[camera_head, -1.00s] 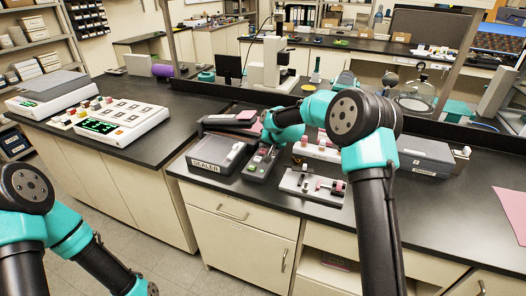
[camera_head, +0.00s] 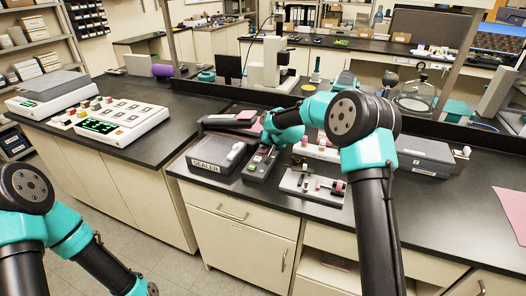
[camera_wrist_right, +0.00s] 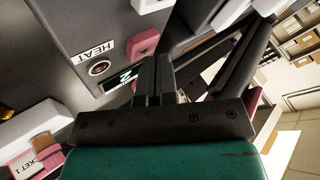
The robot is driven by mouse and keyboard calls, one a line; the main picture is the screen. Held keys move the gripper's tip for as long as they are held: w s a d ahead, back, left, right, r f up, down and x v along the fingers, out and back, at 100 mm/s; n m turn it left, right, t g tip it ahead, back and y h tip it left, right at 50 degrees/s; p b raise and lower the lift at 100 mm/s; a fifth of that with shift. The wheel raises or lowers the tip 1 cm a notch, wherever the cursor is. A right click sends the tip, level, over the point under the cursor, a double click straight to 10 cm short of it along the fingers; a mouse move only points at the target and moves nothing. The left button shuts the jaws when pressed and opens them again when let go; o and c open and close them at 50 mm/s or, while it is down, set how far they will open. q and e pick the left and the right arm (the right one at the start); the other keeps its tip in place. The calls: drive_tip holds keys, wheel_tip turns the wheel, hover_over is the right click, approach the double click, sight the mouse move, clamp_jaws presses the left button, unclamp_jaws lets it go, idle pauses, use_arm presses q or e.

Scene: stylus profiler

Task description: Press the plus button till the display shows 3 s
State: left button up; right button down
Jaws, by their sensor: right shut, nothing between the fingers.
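The sealer (camera_head: 212,155) stands on the dark bench, with a grey control box (camera_head: 256,168) at its right. In the right wrist view the box's face shows a HEAT label (camera_wrist_right: 95,50), a round button (camera_wrist_right: 99,68), a pink part (camera_wrist_right: 144,42) and a small display (camera_wrist_right: 122,77). Its green digit looks like a 2, seen turned. My right gripper (camera_wrist_right: 155,72) is shut and empty, its fingers close over the panel beside the display. The fingers hide what lies under their tips, so the plus button and any contact cannot be made out. My left gripper is out of view.
A rack with small pink-marked parts (camera_head: 312,187) stands right of the control box. A grey box (camera_head: 425,155) is farther right. A white device with a green display (camera_head: 120,122) is on the left bench.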

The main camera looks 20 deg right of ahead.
drive_tip(key=shift+f, duration=0.2)
idle(0.4)
drive_tip(key=shift+r, duration=0.85)
drive_tip(key=shift+r, duration=0.15)
drive_tip(key=shift+r, duration=2.35)
